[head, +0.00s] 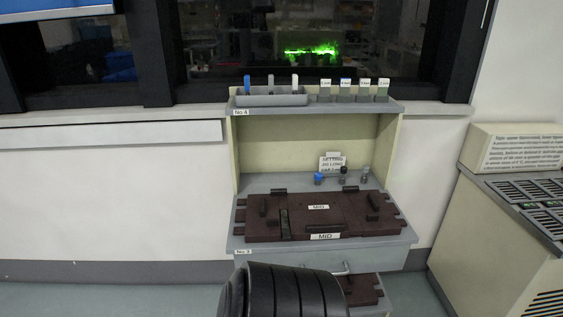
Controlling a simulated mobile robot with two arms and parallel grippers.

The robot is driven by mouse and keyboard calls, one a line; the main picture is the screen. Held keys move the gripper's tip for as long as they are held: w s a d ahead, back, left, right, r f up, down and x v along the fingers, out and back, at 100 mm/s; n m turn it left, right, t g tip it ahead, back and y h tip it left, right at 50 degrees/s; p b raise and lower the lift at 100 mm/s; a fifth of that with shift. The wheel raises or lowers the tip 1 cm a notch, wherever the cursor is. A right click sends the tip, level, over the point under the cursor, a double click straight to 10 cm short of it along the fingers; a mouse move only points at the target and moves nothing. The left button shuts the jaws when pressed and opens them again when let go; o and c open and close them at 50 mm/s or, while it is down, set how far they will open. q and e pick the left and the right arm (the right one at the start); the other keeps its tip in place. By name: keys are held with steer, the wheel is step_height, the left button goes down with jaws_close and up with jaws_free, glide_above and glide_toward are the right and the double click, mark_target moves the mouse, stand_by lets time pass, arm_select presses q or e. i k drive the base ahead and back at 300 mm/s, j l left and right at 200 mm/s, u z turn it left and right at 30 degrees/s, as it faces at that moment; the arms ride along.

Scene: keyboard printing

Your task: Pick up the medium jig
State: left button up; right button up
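The medium jig (262,227) is a flat, dark brown plate marked with two white "MID" labels. It lies on the grey shelf marked No.3 of the cream workstation, with raised blocks on its top and tabs at its ends. Neither of my grippers shows in the head view. A black ribbed part, which looks like my own arm or body, rises at the bottom centre, in front of the shelf and apart from the jig in the picture.
Another brown piece (362,290) lies lower, partly hidden by the black part. The top shelf (388,107) holds a grey tray (270,100) and several small labelled containers. Blue, black and grey knobs stand behind the jig. A cream machine (490,225) stands at right.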

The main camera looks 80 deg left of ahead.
mark_target(351, 212)
steer(key=i+l+u, duration=0.1)
steer(key=u, duration=2.4)
